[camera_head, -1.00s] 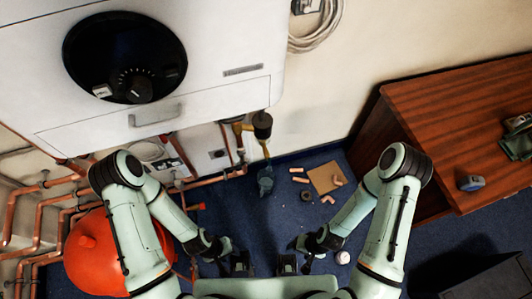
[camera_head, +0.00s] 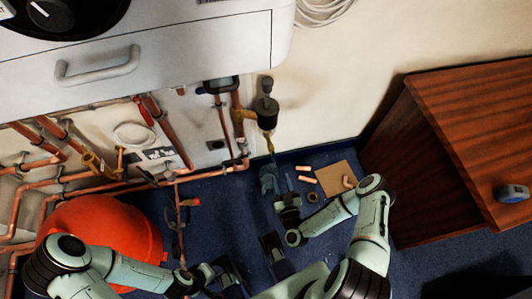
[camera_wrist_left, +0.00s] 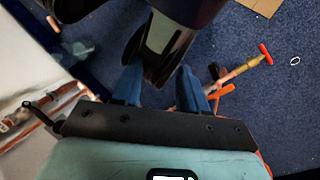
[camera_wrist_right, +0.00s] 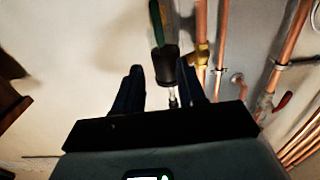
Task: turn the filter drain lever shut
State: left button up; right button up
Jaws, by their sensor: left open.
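The filter (camera_head: 267,113) is a black canister on a brass fitting under the boiler's right end. A thin yellowish part (camera_head: 270,145) hangs below it; I cannot tell for sure whether this is the drain lever. My right gripper (camera_head: 281,182) is below the filter, pointing toward the wall.
Copper pipes (camera_head: 175,135) run along the wall under the white boiler (camera_head: 190,50). A red-orange vessel (camera_head: 105,228) stands on the left. A blue-grey container (camera_head: 267,178), copper pieces and a cardboard square (camera_head: 336,177) lie on the floor. A wooden cabinet (camera_head: 470,120) stands right.

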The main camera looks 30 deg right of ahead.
aim_at(274, 155)
pick_arm(q)
jog(key=shift+t+y, duration=0.3)
jog(key=shift+t, duration=0.3)
jog(key=w+f, duration=0.1)
jog(key=w+a+b, duration=0.1)
jog(key=w+f+b, duration=0.1)
jog(key=shift+w+a+f, duration=0.2)
jog(key=shift+a+f, duration=0.1)
jog(key=shift+f, duration=0.05)
pick_arm(e)
jog(key=x, duration=1.2)
jog(key=shift+w+r, duration=0.1)
jog(key=shift+w, duration=0.1)
grip_shut()
